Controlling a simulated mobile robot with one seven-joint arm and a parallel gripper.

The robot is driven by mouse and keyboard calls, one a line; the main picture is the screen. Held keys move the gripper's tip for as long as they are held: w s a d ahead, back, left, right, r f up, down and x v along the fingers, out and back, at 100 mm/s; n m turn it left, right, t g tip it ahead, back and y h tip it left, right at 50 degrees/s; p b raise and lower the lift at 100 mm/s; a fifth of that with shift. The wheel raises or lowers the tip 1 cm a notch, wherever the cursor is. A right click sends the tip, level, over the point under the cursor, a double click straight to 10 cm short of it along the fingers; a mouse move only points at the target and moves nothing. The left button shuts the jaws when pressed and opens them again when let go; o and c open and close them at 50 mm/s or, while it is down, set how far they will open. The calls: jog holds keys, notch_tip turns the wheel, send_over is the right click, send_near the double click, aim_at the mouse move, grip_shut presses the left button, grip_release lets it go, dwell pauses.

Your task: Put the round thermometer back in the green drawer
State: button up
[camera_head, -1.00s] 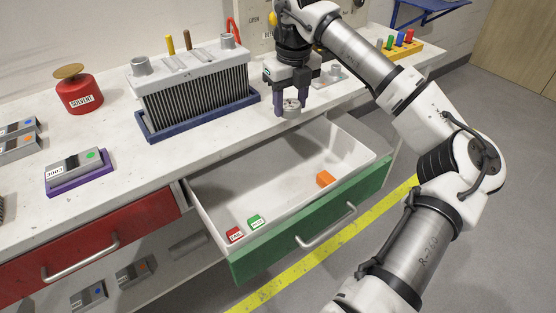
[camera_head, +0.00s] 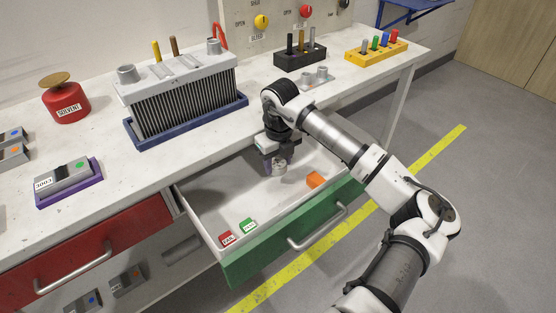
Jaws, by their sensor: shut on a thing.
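The green drawer (camera_head: 262,255) is pulled open below the bench top. Its white inside is visible, with a green front and a grey bar handle. My gripper (camera_head: 274,168) is over the back middle of the open drawer and points down.
A finned block stands in a blue tray (camera_head: 190,125) on the bench behind. The red drawer (camera_head: 85,250) is at left. The drawer's middle floor is clear.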

aim_at(279, 165)
jog(key=shift+f+b, duration=0.45)
jog(key=shift+b, duration=0.05)
jog(key=shift+f, duration=0.2)
jog(key=o, duration=1.1)
jog(key=shift+s+f, duration=0.1)
jog(key=shift+s, duration=0.05)
jog(key=shift+r+p, duration=0.4)
jog(key=shift+r, duration=0.1)
jog(key=r, duration=0.8)
jog(key=r+b, duration=0.1)
jog(key=r, duration=0.3)
jog(key=shift+s+d+r, duration=0.1)
jog(key=shift+s+r, duration=0.15)
